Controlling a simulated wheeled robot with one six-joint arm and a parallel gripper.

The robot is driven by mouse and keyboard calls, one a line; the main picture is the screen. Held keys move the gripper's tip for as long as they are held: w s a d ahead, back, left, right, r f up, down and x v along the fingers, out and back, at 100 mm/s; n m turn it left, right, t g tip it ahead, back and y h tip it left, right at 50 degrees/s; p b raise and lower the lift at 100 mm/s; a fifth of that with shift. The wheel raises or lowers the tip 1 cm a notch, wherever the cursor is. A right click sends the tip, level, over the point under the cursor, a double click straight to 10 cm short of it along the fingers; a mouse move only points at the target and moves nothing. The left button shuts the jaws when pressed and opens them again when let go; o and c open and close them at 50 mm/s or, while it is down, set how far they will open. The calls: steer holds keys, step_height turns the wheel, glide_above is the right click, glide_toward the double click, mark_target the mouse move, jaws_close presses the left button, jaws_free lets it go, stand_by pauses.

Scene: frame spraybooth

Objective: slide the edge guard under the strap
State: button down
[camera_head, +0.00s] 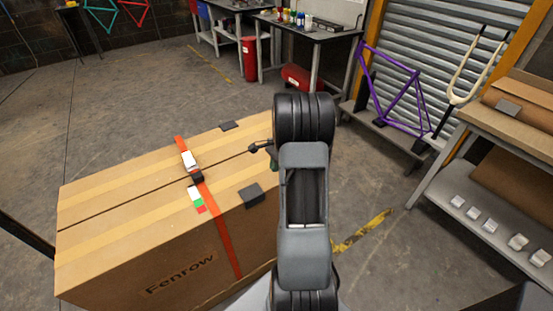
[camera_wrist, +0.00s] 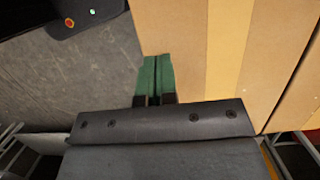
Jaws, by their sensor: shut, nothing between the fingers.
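A tan cardboard box (camera_head: 130,215) marked "Fenrow" has an orange strap (camera_head: 222,235) over its top and down its near side. Another dark guard (camera_head: 229,126) lies at the far top edge. My gripper (camera_head: 272,158) is mostly hidden by my arm, near the box's right end. In the wrist view its green fingers (camera_wrist: 156,78) are together and empty, beside the box edge. No edge guard shows there.
Shelving with a wrapped carton (camera_head: 525,100) and small white blocks (camera_head: 490,225) stands at right. A purple bicycle frame (camera_head: 395,95) leans behind. The floor (camera_head: 100,120) behind the box is clear.

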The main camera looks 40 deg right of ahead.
mark_target(271, 181)
steer(key=x, duration=0.4)
steer(key=shift+a+f, duration=0.2)
steer(key=shift+f, duration=0.05)
steer(key=shift+w+a+r, duration=0.1)
steer(key=shift+a, duration=0.45)
steer(key=shift+w+a+r, duration=0.1)
steer(key=shift+a, duration=0.45)
steer(key=shift+w+a+f+p, duration=0.1)
steer(key=shift+a+p, duration=0.25)
steer(key=shift+a, duration=0.4)
